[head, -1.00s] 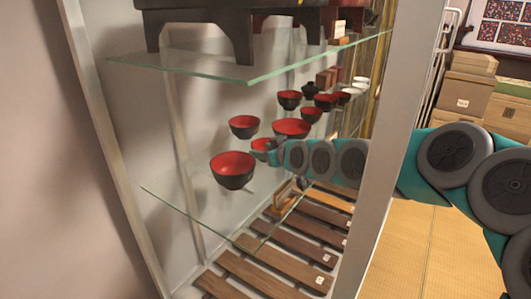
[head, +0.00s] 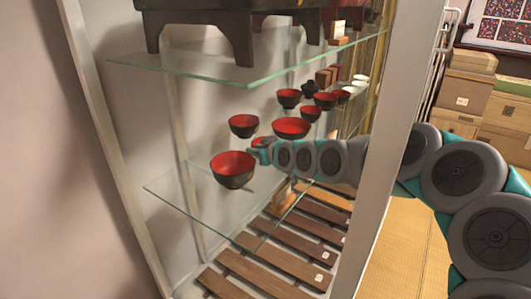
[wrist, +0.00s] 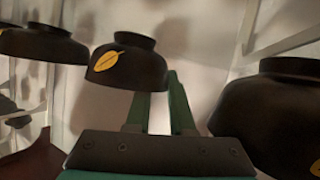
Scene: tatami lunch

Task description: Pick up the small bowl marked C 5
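A small black bowl with a red inside (head: 258,141) is on the middle glass shelf, partly hidden by my gripper (head: 262,151). In the wrist view, a dark bowl with a yellow leaf mark (wrist: 128,66) appears upside down in the picture, right at my fingertips. My gripper (wrist: 160,100) shows two green fingers with a gap between them. The bowl covers the left fingertip; the right finger is beside the bowl's edge. I cannot tell whether they touch. No C 5 label is readable.
A larger bowl (head: 233,170) stands in front on the glass shelf (head: 165,197), with other bowls (head: 243,125) (head: 291,128) close behind and beside. In the wrist view, dark bowls flank my fingers on the left (wrist: 42,44) and right (wrist: 270,115). A cabinet post (head: 385,150) stands before my arm.

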